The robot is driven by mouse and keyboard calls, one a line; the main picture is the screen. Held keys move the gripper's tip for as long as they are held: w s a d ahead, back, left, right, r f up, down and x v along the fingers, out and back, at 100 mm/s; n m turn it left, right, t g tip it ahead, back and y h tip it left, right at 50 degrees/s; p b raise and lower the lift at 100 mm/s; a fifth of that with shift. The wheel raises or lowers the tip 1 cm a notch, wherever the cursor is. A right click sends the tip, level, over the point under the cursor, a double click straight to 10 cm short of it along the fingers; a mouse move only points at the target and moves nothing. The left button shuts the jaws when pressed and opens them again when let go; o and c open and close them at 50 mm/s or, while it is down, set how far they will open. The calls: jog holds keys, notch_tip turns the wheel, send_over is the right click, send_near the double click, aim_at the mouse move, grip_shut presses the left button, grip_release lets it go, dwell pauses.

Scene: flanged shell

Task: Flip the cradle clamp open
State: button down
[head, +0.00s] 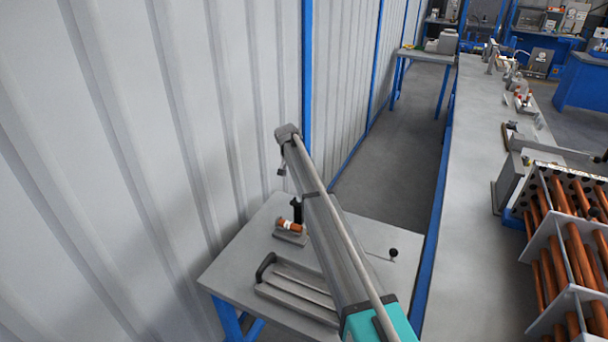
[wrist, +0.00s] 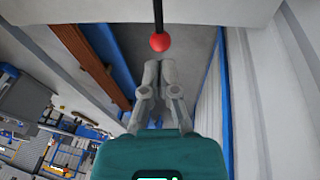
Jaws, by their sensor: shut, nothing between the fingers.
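In the wrist view my gripper (wrist: 159,66) is shut and empty, with its fingertips together. A red ball knob (wrist: 159,42) on a thin black rod shows just beyond the fingertips; a small gap shows in the picture, but I cannot tell the depth. I cannot tell for certain that this knob belongs to the cradle clamp. No cradle clamp can be made out clearly there.
A ribbed wall (head: 150,150) stands close at left. A long bench (head: 470,200) with a copper tube bundle (head: 570,260) is at right.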

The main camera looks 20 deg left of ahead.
jog(key=w+p+v, duration=0.1)
jog(key=p+v, duration=0.4)
jog(key=v, duration=0.1)
jog(key=shift+s+r, duration=0.2)
jog(key=shift+s, duration=0.1)
jog(key=shift+d, duration=0.1)
dwell(0.5)
jog(key=s+d, duration=0.4)
jog(key=d, duration=0.7)
jog(key=s+d+g+y, duration=0.1)
jog(key=s+d, duration=0.3)
jog(key=d, duration=0.6)
jog(key=s+d, duration=0.4)
jog(key=d, duration=0.7)
jog(key=s+d+n+g+y, duration=0.1)
jog(key=s+d, duration=2.2)
jog(key=s, duration=0.1)
jog(key=shift+s+d+f+y, duration=0.2)
jog(key=shift+d+f+y, duration=0.1)
jog(key=shift+f, duration=0.1)
jog(key=shift+a, duration=0.1)
